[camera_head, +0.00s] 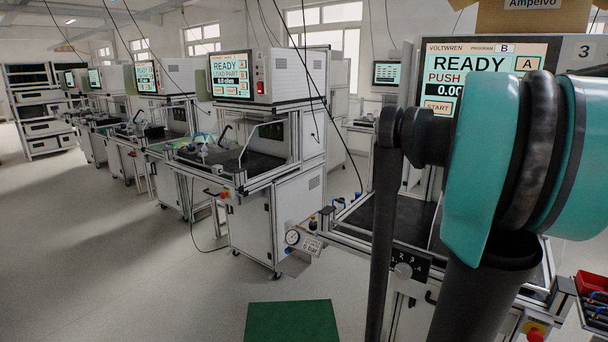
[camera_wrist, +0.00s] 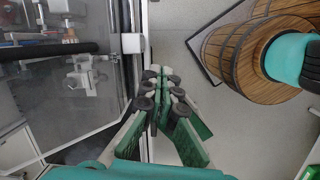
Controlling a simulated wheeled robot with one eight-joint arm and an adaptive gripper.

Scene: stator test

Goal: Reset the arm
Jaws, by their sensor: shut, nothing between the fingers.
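My gripper (camera_wrist: 160,95) shows in the wrist view with its green-padded fingers closed together and nothing between them. It hangs above the edge of a workstation, with the grey floor to the right of it. In the head view my teal and black arm fills the right side, and the gripper itself does not show there. Behind the arm stands a test station whose screen (camera_head: 478,75) reads READY and PUSH, partly covered by the arm.
A wooden barrel or spool (camera_wrist: 258,55) stands right of my gripper. A clamp fixture (camera_wrist: 85,75) sits on the station at left. More test stations (camera_head: 262,150) line the left. A green mat (camera_head: 290,322) lies on the floor. Open floor (camera_head: 110,250) stretches left.

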